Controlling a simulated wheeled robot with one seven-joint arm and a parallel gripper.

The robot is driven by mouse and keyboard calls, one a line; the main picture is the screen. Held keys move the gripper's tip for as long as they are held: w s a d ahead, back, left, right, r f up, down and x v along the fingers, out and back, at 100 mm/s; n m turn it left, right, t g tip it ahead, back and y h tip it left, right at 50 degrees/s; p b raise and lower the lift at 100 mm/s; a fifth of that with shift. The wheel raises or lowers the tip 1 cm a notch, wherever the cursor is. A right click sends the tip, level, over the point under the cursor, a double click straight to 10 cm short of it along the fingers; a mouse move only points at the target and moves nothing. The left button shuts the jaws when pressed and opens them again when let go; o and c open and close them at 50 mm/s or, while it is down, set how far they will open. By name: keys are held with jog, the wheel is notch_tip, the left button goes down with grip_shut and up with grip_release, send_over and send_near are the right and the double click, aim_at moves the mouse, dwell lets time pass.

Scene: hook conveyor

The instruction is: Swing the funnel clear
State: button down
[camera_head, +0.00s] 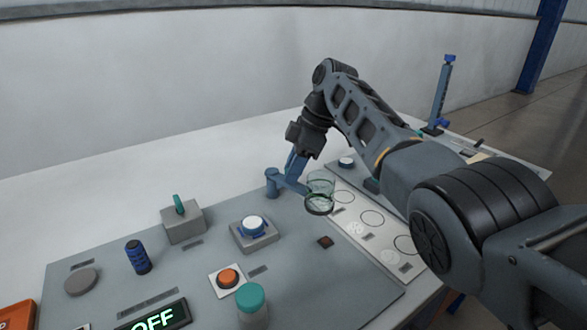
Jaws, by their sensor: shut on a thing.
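A clear, green-tinted vessel (321,183), which looks like the funnel, sits at the end of a short blue swing arm (288,184). A dark ring shows at its lower edge. The swing arm comes off a short blue post (271,184) near the back of the grey panel. My gripper (292,176) reaches down from above, just left of the funnel, and is shut on the blue swing arm. The fingertips are small in view, and the exact contact is hard to see.
A white strip with printed circles (371,218) lies right of and below the funnel. A white-topped button (254,223), a grey box with a green lever (183,220), a blue cylinder (138,257), an orange button (228,278) and a teal-capped jar (251,302) stand on the panel. A tall blue post (442,92) stands behind my arm.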

jog(key=shift+w, duration=0.1)
jog(key=c, duration=0.8)
grip_release()
jog(key=shift+v, duration=3.95)
